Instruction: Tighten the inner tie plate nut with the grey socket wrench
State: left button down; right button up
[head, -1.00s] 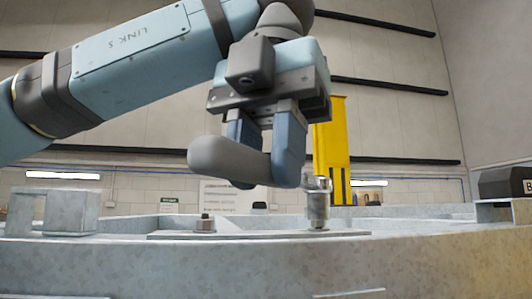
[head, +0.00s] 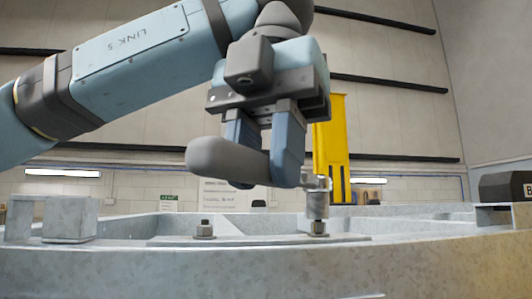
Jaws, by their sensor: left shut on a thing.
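My left gripper (head: 264,165) is in the upper middle of the head view, shut on the grey socket wrench (head: 222,159). The wrench's rounded handle end points left. Its metal socket (head: 317,203) hangs upright at the right of the fingers, just above or at the top of the right-hand nut (head: 318,228). That nut shows below the socket. A second nut (head: 204,229) with a bolt end sticking up sits to the left, bare. Both nuts are on the flat tie plate (head: 260,240). Which nut is the inner one I cannot tell. My right gripper is not in view.
The grey galvanized frame (head: 265,270) spans the foreground. A raised block (head: 70,220) stands on it at left. A dark box (head: 507,186) is at far right. A yellow column (head: 331,135) stands behind the gripper. Space above the plate's left half is clear.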

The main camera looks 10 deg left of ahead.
pick_arm(q)
jog(key=shift+f, duration=0.15)
jog(key=shift+s+d+f, duration=0.1)
jog(key=shift+f, duration=0.05)
jog(key=shift+r, duration=0.3)
dwell(0.4)
jog(key=shift+r+p, duration=0.1)
jog(key=shift+p, duration=0.25)
jog(key=shift+f, duration=0.2)
jog(key=shift+f+b, duration=0.4)
jog(key=shift+s+d+r+p, duration=0.1)
jog(key=shift+s+r+p, duration=0.1)
jog(key=shift+r+p, duration=0.15)
